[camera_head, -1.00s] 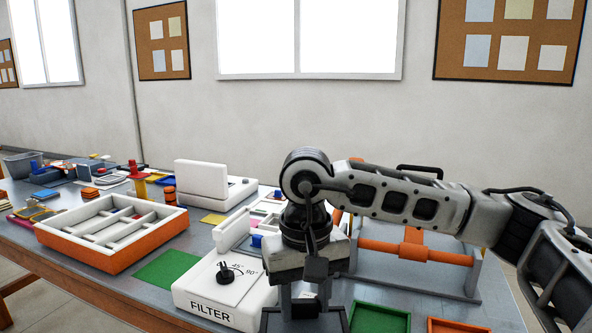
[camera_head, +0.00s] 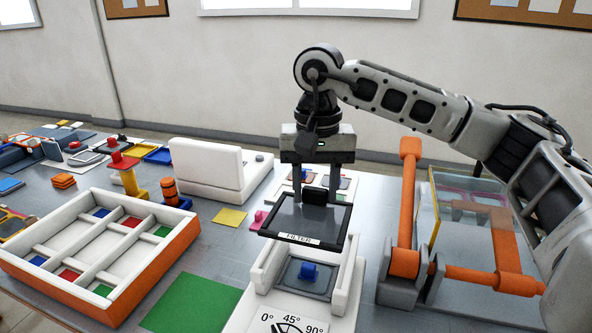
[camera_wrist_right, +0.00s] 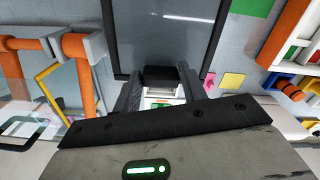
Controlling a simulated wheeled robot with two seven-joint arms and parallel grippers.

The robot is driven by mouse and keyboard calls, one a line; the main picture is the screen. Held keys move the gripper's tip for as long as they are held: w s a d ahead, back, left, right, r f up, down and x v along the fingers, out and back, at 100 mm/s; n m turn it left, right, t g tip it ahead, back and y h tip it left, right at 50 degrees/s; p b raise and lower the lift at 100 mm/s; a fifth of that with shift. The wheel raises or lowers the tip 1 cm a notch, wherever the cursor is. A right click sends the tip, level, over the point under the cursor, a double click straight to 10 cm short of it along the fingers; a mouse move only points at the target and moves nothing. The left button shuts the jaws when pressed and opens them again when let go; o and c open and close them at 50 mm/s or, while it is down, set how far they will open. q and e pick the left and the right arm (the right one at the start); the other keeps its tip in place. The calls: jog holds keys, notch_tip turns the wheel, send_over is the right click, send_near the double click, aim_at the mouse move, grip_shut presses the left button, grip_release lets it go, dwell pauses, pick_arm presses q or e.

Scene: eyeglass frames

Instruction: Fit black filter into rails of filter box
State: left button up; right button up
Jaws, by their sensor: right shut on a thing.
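My right gripper (camera_head: 316,190) is shut on the black grip of the black filter (camera_head: 308,218). The filter is a dark framed pane with a white FILTER label, held roughly flat above the white filter box (camera_head: 347,285). The box has two raised white side rails and a grey bed with a blue knob (camera_head: 309,270) between them; a 0°, 45°, 90° dial is on its front. The filter hides the rear part of the rails. In the right wrist view, the filter (camera_wrist_right: 170,40) extends away from the fingers (camera_wrist_right: 165,90). My left gripper is not in view.
An orange stand with a clear panel (camera_head: 403,262) is close on the right. An orange-and-white divided tray (camera_head: 150,270) and a green mat (camera_head: 195,303) lie to the left. A white L-shaped block (camera_head: 215,165) stands behind.

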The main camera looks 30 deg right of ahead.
aim_at(316, 206)
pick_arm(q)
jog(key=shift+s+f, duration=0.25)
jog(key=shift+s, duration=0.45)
pick_arm(e)
jog(key=shift+s+r, duration=0.1)
jog(key=shift+s, duration=0.3)
jog(key=shift+f+b, duration=0.65)
jog(key=shift+f, duration=0.2)
jog(key=shift+w+f+b, duration=0.1)
jog(key=shift+f+b, duration=1.15)
jog(key=shift+f, duration=0.45)
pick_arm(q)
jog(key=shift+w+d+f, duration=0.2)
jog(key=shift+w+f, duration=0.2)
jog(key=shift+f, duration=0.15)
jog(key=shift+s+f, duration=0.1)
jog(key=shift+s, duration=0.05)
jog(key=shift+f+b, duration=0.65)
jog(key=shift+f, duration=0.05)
pick_arm(e)
jog(key=shift+f, duration=0.95)
jog(key=o, duration=1.1)
